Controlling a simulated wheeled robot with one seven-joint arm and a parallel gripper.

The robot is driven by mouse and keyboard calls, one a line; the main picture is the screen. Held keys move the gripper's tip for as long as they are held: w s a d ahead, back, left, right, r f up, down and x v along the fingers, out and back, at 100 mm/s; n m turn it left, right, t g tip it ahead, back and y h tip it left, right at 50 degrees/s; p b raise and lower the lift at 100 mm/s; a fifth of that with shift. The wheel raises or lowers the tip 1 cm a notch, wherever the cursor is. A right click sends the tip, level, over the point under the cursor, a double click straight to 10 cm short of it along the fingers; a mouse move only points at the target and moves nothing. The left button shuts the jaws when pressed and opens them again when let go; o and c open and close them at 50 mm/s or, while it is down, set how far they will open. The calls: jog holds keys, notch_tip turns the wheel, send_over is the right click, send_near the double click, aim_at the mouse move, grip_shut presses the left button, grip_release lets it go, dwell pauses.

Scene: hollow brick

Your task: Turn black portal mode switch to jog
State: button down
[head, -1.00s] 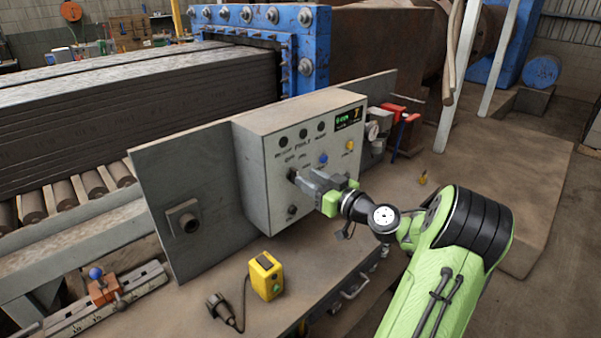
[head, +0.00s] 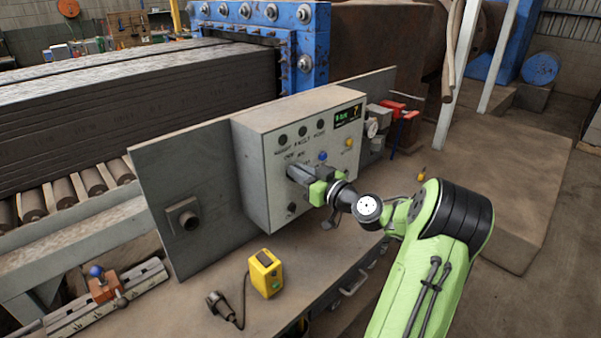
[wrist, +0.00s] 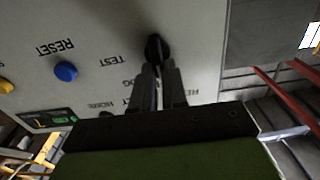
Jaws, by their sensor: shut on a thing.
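The black mode switch (wrist: 154,46) is on the front of the grey control box (head: 268,195). In the wrist view it sits between the tips of my gripper (wrist: 159,72), which is shut on it. Labels TEST and part of a word ending in OG show beside it, upside down. In the head view my gripper (head: 296,175) reaches the panel from the right and hides the switch, so its pointing direction cannot be told there.
A blue button (wrist: 66,71) and a yellow button (wrist: 6,86) are on the same panel. A lit display (head: 347,115) is at the box's upper right. A yellow device (head: 265,273) with a black cable plug stands on the bench in front.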

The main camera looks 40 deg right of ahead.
jog(key=shift+d+f+m+p, duration=0.1)
jog(key=shift+d+m+p, duration=0.15)
jog(key=shift+m, duration=1.2)
jog(key=shift+d+f+m+p, duration=0.15)
jog(key=shift+m+p, duration=0.15)
jog(key=shift+m, duration=1.1)
jog(key=shift+d+r+m+p, duration=0.1)
jog(key=shift+d+m+p, duration=0.15)
jog(key=shift+m, duration=1.2)
jog(key=shift+f, duration=0.1)
jog(key=c, duration=1.2)
grip_release()
jog(key=shift+o, duration=0.2)
jog(key=s+b, duration=0.1)
jog(key=s, duration=1.4)
jog(key=shift+s+d, duration=0.15)
jog(key=shift+s, duration=0.25)
